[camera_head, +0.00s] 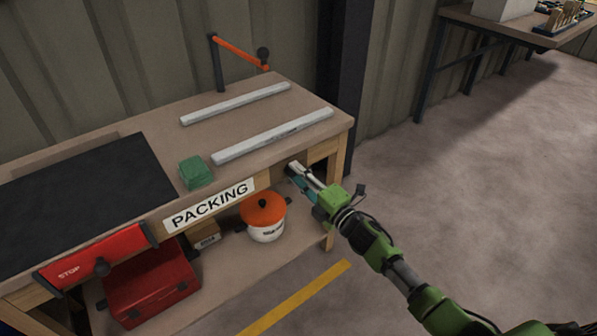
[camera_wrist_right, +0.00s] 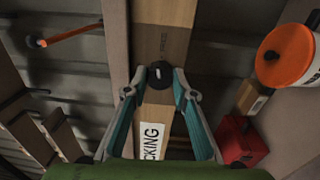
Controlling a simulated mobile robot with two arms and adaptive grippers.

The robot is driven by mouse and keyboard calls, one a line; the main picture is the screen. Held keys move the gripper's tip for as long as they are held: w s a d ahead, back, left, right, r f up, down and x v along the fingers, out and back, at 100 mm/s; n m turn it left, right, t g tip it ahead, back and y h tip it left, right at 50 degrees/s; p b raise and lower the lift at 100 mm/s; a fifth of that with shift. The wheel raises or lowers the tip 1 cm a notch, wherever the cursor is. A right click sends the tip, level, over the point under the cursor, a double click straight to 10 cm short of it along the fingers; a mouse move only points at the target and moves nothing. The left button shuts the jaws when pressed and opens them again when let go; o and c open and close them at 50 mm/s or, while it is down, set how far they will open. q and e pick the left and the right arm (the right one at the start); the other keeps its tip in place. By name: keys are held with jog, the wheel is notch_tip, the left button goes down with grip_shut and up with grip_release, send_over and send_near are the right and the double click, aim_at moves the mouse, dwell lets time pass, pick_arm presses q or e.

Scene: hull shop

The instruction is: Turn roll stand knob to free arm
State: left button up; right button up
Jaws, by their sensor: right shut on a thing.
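The roll stand is a dark post (camera_head: 218,65) at the back of the packing bench, with an orange arm (camera_head: 240,52) reaching right from its top to a dark end piece. The orange arm also shows in the wrist view (camera_wrist_right: 70,34). A round black knob (camera_wrist_right: 160,75) with a small white mark sits on the bench's wooden front rail. My right gripper (camera_wrist_right: 160,84) has its fingertips on both sides of the knob and is shut on it. In the head view my right gripper (camera_head: 294,169) is at the bench's front right and hides the knob. My left gripper is out of view.
The bench top (camera_head: 160,130) bears two pale bars (camera_head: 273,137) and a green block (camera_head: 196,172). Below are an orange-lidded pot (camera_head: 263,214) and a red box (camera_head: 150,285). A red STOP bar (camera_head: 95,258) is at the front left. The floor to the right is clear.

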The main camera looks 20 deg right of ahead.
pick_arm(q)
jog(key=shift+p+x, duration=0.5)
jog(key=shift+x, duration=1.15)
pick_arm(e)
jog(key=shift+m, duration=1.4)
jog(key=o, duration=1.1)
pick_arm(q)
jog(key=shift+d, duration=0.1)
pick_arm(e)
jog(key=v, duration=1.2)
jog(key=shift+f+h, duration=0.1)
jog(key=shift+h, duration=0.2)
